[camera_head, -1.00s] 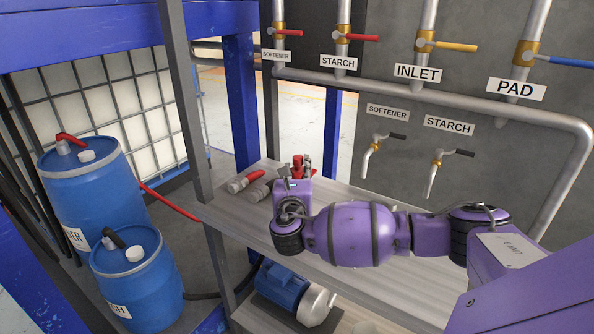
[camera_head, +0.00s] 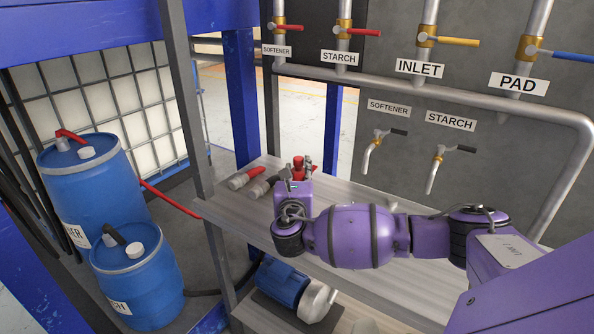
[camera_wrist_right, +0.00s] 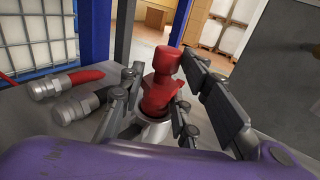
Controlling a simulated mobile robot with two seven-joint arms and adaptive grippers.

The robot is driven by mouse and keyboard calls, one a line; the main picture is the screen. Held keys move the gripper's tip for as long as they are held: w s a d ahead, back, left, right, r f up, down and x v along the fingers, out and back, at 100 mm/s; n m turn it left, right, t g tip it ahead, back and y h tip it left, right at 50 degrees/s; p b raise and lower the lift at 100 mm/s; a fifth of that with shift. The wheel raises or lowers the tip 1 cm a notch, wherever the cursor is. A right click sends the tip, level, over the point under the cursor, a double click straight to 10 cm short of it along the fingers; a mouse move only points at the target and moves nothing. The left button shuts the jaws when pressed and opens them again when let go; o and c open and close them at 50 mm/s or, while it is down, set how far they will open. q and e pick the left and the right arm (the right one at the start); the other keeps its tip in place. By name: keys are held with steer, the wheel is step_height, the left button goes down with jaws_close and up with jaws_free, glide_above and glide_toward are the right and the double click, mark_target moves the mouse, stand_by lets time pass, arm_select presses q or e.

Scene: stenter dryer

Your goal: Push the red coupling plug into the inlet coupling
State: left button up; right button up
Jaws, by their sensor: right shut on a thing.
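The red coupling plug (camera_head: 298,163) stands roughly upright over the shelf, at the fingertips of my right gripper (camera_head: 298,176). In the right wrist view the plug (camera_wrist_right: 163,82) is between the two fingers of the right gripper (camera_wrist_right: 158,100), which are shut on it. A pale metal ring (camera_wrist_right: 152,130) shows just below the plug. I take it for the inlet coupling, but the fingers hide much of it. I cannot tell how deep the plug sits in it. My left gripper is not in view.
A red hose end (camera_head: 246,178) and a dark hose end (camera_head: 262,187) with metal couplings lie on the shelf (camera_head: 340,195), left of the gripper. A grey post (camera_head: 188,100) rises at left. Labelled pipes and taps line the wall behind.

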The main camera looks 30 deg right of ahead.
steer(key=shift+f, duration=0.55)
steer(key=shift+f, duration=0.15)
steer(key=o, duration=1.2)
steer(key=shift+a, duration=0.1)
steer(key=shift+o, duration=0.2)
steer(key=shift+f, duration=0.1)
steer(key=shift+s+f, duration=0.2)
steer(key=shift+s+a+f, duration=0.1)
steer(key=shift+s+a, duration=0.1)
steer(key=shift+s, duration=0.05)
steer(key=r+v, duration=0.1)
steer(key=v, duration=1)
steer(key=shift+w+a+r, duration=0.1)
steer(key=shift+a+r, duration=0.05)
